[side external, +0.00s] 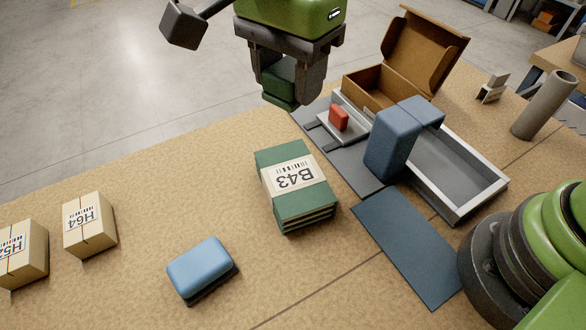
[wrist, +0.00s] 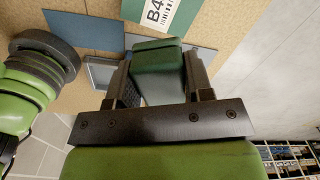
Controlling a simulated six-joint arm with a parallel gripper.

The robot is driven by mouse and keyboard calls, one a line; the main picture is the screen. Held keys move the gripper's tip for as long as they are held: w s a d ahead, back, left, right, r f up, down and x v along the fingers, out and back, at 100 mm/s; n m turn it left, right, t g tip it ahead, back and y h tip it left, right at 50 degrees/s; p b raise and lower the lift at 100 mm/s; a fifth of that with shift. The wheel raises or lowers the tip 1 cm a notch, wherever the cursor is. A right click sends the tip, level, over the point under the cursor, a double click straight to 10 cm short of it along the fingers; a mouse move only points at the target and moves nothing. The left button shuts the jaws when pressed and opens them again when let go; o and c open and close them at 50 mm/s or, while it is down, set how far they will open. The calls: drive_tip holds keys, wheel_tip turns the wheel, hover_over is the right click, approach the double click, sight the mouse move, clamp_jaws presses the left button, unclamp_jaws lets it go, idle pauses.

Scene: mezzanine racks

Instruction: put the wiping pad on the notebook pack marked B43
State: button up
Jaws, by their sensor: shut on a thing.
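The notebook pack marked B43 (side external: 304,205) is a stack of green notebooks with a pale label band, lying on the tan worktop; its label also shows at the top of the wrist view (wrist: 150,30). My gripper (side external: 287,85) is shut on a green, pad-like block (side external: 281,101), held between its fingers beyond the pack in the side view. In the wrist view the green block (wrist: 160,75) fills the space between the fingers. A blue pad with a dark underside (side external: 200,266) lies on the worktop left of the pack. The frames do not name either as the wiping pad.
Boxes marked H64 (side external: 88,225) and H52 (side external: 22,254) stand at the left. Right of the pack are a tall blue block (side external: 390,146), a grey tray (side external: 480,205), an open cardboard box (side external: 368,85) and a small red item (side external: 338,118). A flat blue mat (side external: 408,245) lies nearby.

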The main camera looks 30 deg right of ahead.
sight(290, 96)
wheel_tip(290, 96, down, 15)
drive_tip(key=shift+f, duration=0.1)
idle(0.4)
drive_tip(key=shift+f, duration=0.15)
drive_tip(key=o, duration=0.9)
wheel_tip(290, 96, up, 12)
drive_tip(key=shift+r, duration=0.2)
